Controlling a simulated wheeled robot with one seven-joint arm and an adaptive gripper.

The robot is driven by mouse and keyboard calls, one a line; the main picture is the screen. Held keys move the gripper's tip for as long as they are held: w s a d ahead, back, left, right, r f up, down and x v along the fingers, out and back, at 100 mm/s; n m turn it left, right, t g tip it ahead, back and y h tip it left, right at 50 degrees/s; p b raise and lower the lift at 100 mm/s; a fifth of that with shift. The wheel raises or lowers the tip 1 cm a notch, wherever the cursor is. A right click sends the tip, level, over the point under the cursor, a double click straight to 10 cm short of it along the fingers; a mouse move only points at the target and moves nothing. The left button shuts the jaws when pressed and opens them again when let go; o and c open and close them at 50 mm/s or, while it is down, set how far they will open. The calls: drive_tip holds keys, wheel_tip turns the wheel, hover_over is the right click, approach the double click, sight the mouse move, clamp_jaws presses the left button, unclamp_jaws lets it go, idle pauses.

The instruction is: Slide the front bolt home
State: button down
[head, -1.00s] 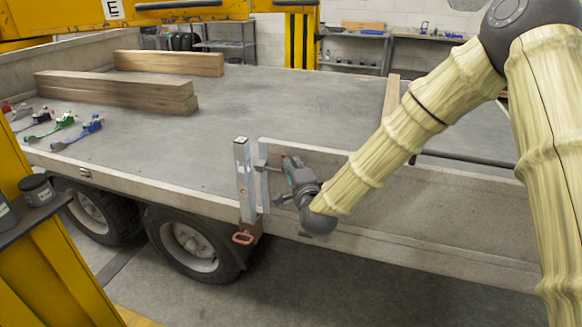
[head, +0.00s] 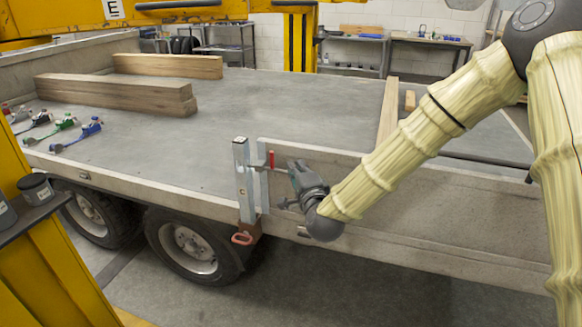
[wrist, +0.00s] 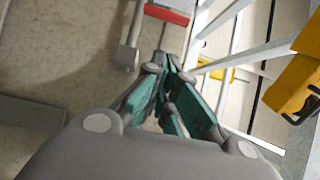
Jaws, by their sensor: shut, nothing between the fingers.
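The front bolt is a metal rod with a red handle (head: 271,158) on the side board's upper left corner, close beside the upright metal post (head: 243,180). The rod runs from the handle toward the post; how far its tip reaches in is too small to tell. The red handle (wrist: 166,14) and a metal rod show at the top of the wrist view. My gripper (head: 285,195) is just right of and below the handle, apart from it, pointing left along the board. In the wrist view its green-padded fingers (wrist: 168,78) are shut and empty.
The side board (head: 430,210) runs right from the post. Timber beams (head: 120,90) and several ratchet straps (head: 78,135) lie on the trailer bed. The floor in front is clear.

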drive_tip(key=b+v, duration=0.1)
drive_tip(key=v, duration=0.8)
drive_tip(key=shift+a, duration=0.15)
drive_tip(key=s+d+f+n+g+p, duration=0.2)
drive_tip(key=s+f+n+g, duration=0.35)
drive_tip(key=f, duration=0.75)
drive_tip(key=s+d+f+n+g+p, duration=0.25)
drive_tip(key=s+f, duration=0.55)
drive_tip(key=f, duration=0.5)
drive_tip(key=s+d+f+n+g+h, duration=0.1)
drive_tip(key=s+d+f+n+g, duration=0.1)
drive_tip(key=s, duration=0.7)
drive_tip(key=s+d+f+n+g+h+p, duration=0.1)
drive_tip(key=s+d+f+n+g, duration=0.1)
drive_tip(key=s+d+f+g, duration=0.2)
drive_tip(key=s+d+f+n+g+h+p, duration=0.1)
drive_tip(key=s+d+f+n+g, duration=0.2)
drive_tip(key=s, duration=1.1)
wheel_tip(320, 180, down, 5)
drive_tip(key=shift+s+d+r+g+h, duration=0.2)
drive_tip(key=shift+s+d+g+h, duration=0.15)
drive_tip(key=shift+d, duration=0.65)
drive_tip(key=shift+s, duration=0.1)
